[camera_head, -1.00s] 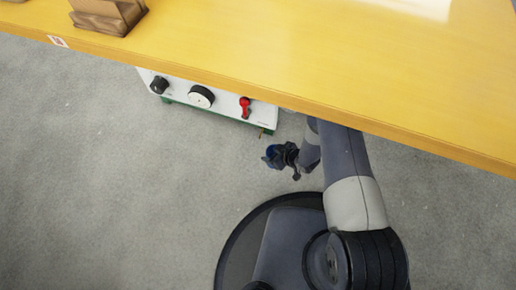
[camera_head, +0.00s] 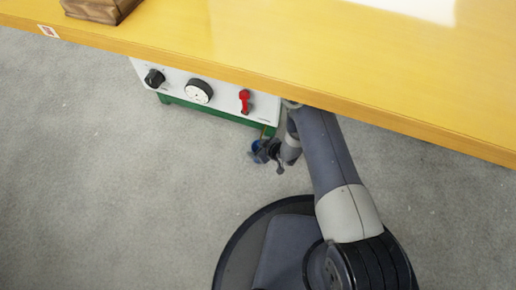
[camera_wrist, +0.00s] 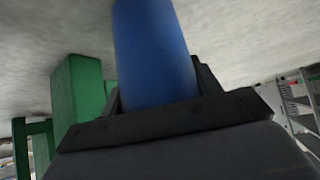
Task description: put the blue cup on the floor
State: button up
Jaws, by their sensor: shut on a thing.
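The blue cup (camera_wrist: 152,55) is between the jaws of my gripper (camera_wrist: 158,98) in the wrist view. My gripper is shut on it. In the head view my gripper (camera_head: 268,153) is low, below the yellow table's edge, and the blue cup (camera_head: 257,146) shows as a small blue patch at its tip. The grey floor (camera_head: 130,180) lies under and around it. I cannot tell whether the cup touches the floor.
The yellow table (camera_head: 330,60) spans the top, with a brown block (camera_head: 100,8) on it. A white control box (camera_head: 222,95) on a green frame (camera_head: 205,108) stands under the edge, close to my gripper. A green post (camera_wrist: 78,90) is left of the cup. The left floor is clear.

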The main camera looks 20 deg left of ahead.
jog(key=shift+f, duration=0.2)
jog(key=o, duration=1)
jog(key=shift+c, duration=0.2)
jog(key=shift+r, duration=0.1)
jog(key=shift+r, duration=0.15)
jog(key=p+v, duration=0.5)
jog(key=v, duration=0.7)
